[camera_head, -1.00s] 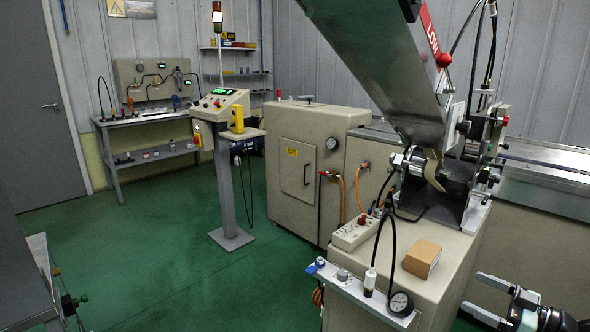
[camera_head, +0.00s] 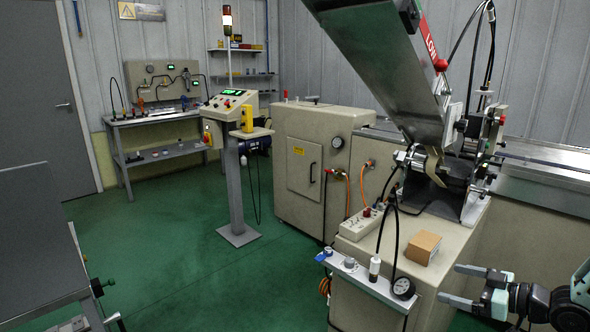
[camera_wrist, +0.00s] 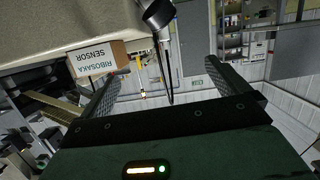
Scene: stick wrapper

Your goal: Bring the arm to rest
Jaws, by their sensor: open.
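My gripper (camera_head: 456,284) is at the lower right of the head view, in front of the beige machine (camera_head: 412,282). Its two fingers are apart with nothing between them. In the wrist view the gripper (camera_wrist: 166,80) also shows two spread dark fingers and an empty gap. A small brown box (camera_head: 422,248) sits on the machine's top, above and left of my gripper in the head view and apart from it.
A steep metal chute (camera_head: 385,65) rises above the machine. A control pedestal (camera_head: 236,190) stands further back. Green floor (camera_head: 170,250) at left centre is clear.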

